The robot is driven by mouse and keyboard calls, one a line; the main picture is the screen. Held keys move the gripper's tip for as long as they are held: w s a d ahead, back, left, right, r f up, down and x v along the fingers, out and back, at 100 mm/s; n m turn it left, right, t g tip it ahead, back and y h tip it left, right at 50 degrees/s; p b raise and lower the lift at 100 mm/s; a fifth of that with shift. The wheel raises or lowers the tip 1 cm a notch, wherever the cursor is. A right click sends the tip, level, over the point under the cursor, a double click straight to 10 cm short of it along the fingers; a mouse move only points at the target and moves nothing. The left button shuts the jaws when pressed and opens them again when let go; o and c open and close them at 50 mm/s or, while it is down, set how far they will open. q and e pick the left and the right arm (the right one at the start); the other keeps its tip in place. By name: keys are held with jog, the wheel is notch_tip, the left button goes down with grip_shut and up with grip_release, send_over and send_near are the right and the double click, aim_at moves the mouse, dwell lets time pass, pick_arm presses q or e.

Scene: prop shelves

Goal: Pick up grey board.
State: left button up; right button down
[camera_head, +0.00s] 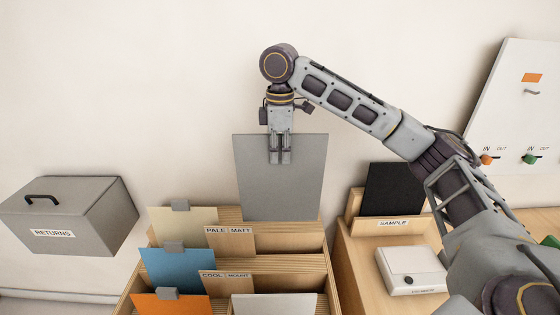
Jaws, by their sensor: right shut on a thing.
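The grey board (281,190) hangs upright above the back of the wooden rack. My right gripper (280,158) points down and is shut on the board's top edge, with its fingers in front of the upper part of the board. The board's lower edge is close to the back slot; I cannot tell whether it is clear of the rack. My left gripper is not in view.
The wooden rack (322,272) holds beige (180,225), blue (178,271) and orange (165,304) boards. A grey RETURNS box (68,212) is at left. At right are a black board (393,190) in the SAMPLE holder and a white device (411,270).

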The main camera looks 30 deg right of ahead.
jog(key=shift+r, duration=1.05)
